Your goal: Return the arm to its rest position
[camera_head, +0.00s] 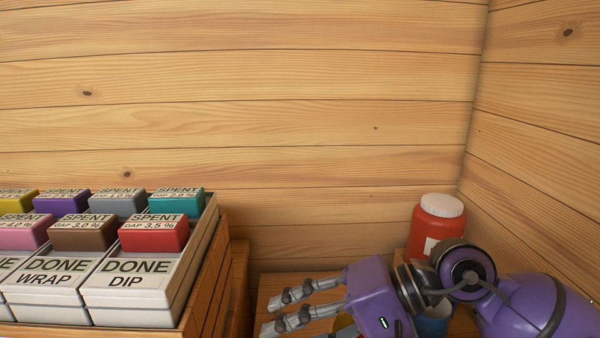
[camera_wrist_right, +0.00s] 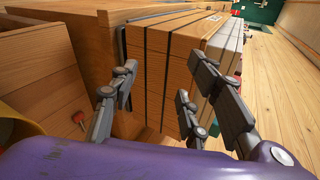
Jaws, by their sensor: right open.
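My right arm comes in from the right in the head view, with a purple wrist and grey jointed fingers. My right gripper (camera_head: 270,316) is open and points left, with nothing visible between its fingers. It is to the right of the wooden crate of trays, apart from it in the head view. In the right wrist view the spread fingers of the gripper (camera_wrist_right: 160,76) show in front of a wooden crate side (camera_wrist_right: 165,65) with dark straps. My left gripper is not in view.
White trays labelled DONE (camera_head: 130,290) and colored SPENT blocks, such as a red one (camera_head: 153,236), sit at the left. A red jar with a white lid (camera_head: 437,226) stands behind my right arm. A blue container (camera_head: 434,320) is partly hidden by it. Wooden walls enclose the back and right.

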